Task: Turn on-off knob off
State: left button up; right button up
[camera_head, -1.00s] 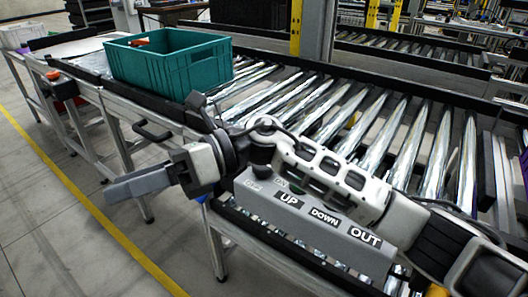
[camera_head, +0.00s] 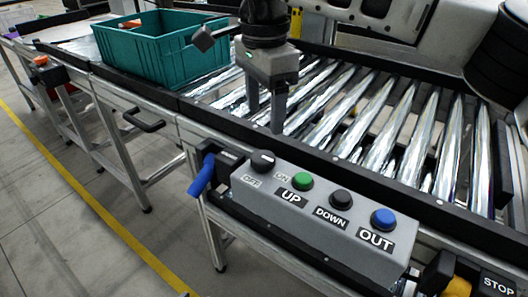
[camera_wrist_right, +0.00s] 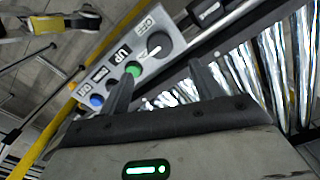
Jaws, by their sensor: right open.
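The on-off knob (camera_head: 263,162) is a black round knob at the left end of a grey control box, between the OFF and ON labels. It also shows in the right wrist view (camera_wrist_right: 158,44), beyond my fingers. My right gripper (camera_head: 265,112) is open and empty, pointing down above the rollers, behind and above the knob and apart from it. In the right wrist view its two fingers (camera_wrist_right: 160,85) frame the space just below the knob. My left gripper is not in view.
The box also bears a green UP button (camera_head: 303,181), a black DOWN button (camera_head: 341,199) and a blue OUT button (camera_head: 383,218). A teal crate (camera_head: 160,50) stands on the roller conveyor (camera_head: 400,120) at left. A blue handle (camera_head: 201,176) juts out beside the box.

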aim_at(264, 156)
notch_tip(264, 156, down, 10)
dwell(0.3)
jog(key=c, duration=1)
